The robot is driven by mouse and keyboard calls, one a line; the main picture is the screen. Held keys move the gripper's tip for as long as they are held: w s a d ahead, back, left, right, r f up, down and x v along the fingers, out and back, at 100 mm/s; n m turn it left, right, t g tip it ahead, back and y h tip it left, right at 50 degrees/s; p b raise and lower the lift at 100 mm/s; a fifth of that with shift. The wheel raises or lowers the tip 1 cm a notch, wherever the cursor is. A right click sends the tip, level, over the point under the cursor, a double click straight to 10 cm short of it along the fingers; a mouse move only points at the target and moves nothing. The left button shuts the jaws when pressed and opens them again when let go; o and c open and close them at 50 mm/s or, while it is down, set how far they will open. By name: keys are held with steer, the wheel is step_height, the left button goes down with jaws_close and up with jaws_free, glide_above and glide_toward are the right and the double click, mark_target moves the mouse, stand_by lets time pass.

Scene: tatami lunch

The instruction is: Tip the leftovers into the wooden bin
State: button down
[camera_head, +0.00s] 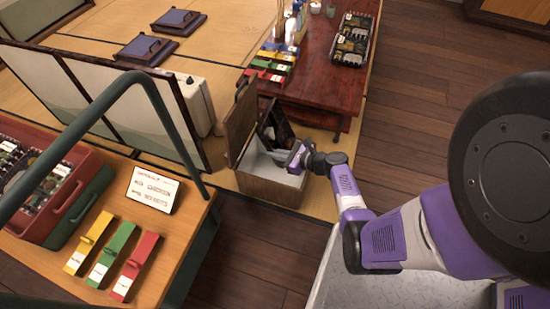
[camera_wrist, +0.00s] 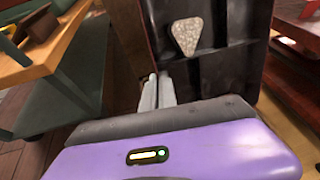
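The wooden bin (camera_head: 270,190) stands open on the floor at the centre of the head view, its lid raised on the left side. A black compartmented lunch box (camera_head: 267,131) is tilted steeply on edge over the bin. My gripper (camera_head: 296,158) is at the box's near side. In the wrist view the gripper's pale fingers (camera_wrist: 157,91) are close together at the lower edge of the box (camera_wrist: 215,75) and appear shut on it. A speckled triangular piece of food (camera_wrist: 187,37) shows against the box's inside. The fingertips' contact is partly hidden.
A dark red table (camera_head: 325,65) with another filled lunch box (camera_head: 354,40) stands behind the bin. At left, a wooden bench (camera_head: 185,225) holds a red-and-green crate (camera_head: 75,205), a sign (camera_head: 153,190) and coloured cases. A screen (camera_head: 150,120) stands left of the bin. Floor on the right is clear.

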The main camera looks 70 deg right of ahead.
steer(key=shift+f+t+b, duration=0.3)
steer(key=shift+t+b, duration=0.4)
steer(key=shift+b, duration=1.1)
steer(key=shift+f+t+b, duration=0.25)
steer(key=shift+t+b, duration=0.45)
steer(key=shift+b, duration=1.05)
steer(key=t+b, duration=0.1)
steer(key=b, duration=0.2)
steer(key=t+b, duration=0.1)
steer(key=b, duration=0.2)
steer(key=w+m+t+b, duration=0.1)
steer(key=t+b, duration=0.1)
steer(key=b, duration=0.1)
steer(key=shift+f+h, duration=0.3)
steer(key=shift+h, duration=0.1)
steer(key=shift+r, duration=0.2)
steer(key=shift+w+m+t, duration=0.1)
steer(key=shift+m+t, duration=0.3)
steer(key=shift+t, duration=0.7)
steer(key=shift+h, duration=0.3)
